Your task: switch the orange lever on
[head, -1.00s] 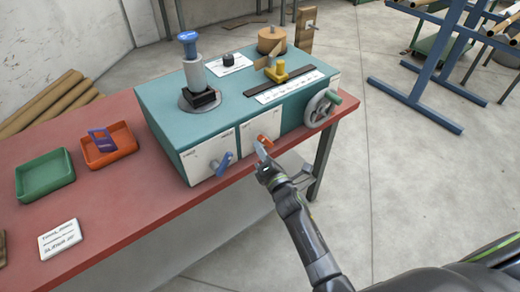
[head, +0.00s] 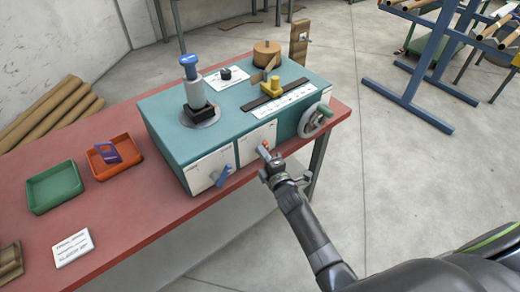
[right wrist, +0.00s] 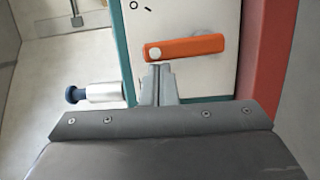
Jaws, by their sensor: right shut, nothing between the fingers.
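The orange lever (head: 265,145) sits on the white front panel of the teal machine, partly hidden by my right gripper in the head view. In the right wrist view the orange lever (right wrist: 190,46) lies nearly crosswise, with a pale round cap at its left end. My right gripper (head: 265,152) is shut and empty, with its fingertips at the lever. In the right wrist view the shut fingertips (right wrist: 158,72) are just below the capped end; I cannot tell whether they touch it. My left gripper is out of view.
A blue lever (head: 222,175) is on the panel to the left. A grey handwheel (head: 315,120) is at the right end of the machine. Green (head: 54,203) and orange (head: 95,172) trays stand on the red table (head: 150,225).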

